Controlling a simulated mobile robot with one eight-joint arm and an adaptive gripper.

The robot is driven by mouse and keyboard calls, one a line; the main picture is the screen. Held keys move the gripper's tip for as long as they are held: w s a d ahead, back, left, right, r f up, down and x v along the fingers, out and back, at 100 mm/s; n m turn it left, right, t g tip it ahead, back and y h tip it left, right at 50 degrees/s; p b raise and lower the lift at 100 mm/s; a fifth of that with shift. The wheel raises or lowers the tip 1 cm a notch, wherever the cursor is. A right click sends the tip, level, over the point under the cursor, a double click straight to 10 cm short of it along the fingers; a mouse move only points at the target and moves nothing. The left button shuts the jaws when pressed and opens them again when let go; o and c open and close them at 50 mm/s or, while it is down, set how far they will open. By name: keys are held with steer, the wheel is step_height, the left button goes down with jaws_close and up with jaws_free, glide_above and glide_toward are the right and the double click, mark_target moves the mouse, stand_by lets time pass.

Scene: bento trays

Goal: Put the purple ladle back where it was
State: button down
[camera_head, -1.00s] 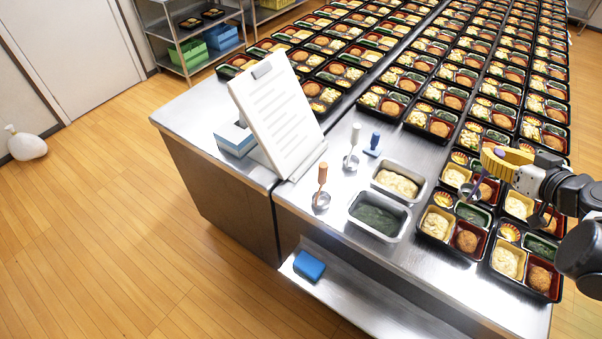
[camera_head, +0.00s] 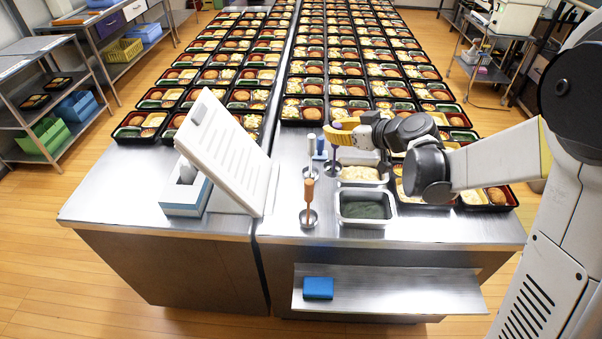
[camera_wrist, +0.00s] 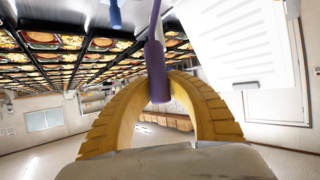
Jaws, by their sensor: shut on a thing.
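My yellow gripper (camera_head: 336,131) is shut on the purple ladle (camera_head: 332,150) and holds it upright by the handle. It is above the counter, just behind the potato-filled tray and right of the blue-handled utensil (camera_head: 320,147). I cannot tell whether the ladle's bowl touches the counter. In the wrist view, the purple handle (camera_wrist: 157,70) stands between the curved yellow fingers of the gripper (camera_wrist: 160,88). A white-handled ladle (camera_head: 311,150) and an orange-handled ladle (camera_head: 309,198) stand upright on the counter to the left and nearer.
A metal tray of pale food (camera_head: 360,183) and a metal tray of green food (camera_head: 365,223) stand right of the ladles. A tilted white board (camera_head: 225,150) is on the left. Bento trays (camera_head: 300,119) fill the counter behind. A blue block (camera_head: 318,288) lies on the lower shelf.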

steer(key=s+a+f+b, duration=0.2)
steer(key=a+f+b, duration=0.1)
steer(key=a+f, duration=0.3)
steer(key=shift+s+a+f+b, duration=0.3)
steer(key=shift+s+f, duration=0.1)
steer(key=shift+f, duration=0.7)
steer(key=shift+f, duration=0.2)
steer(key=c, duration=1.4)
jaws_free()
steer(key=shift+r, duration=0.1)
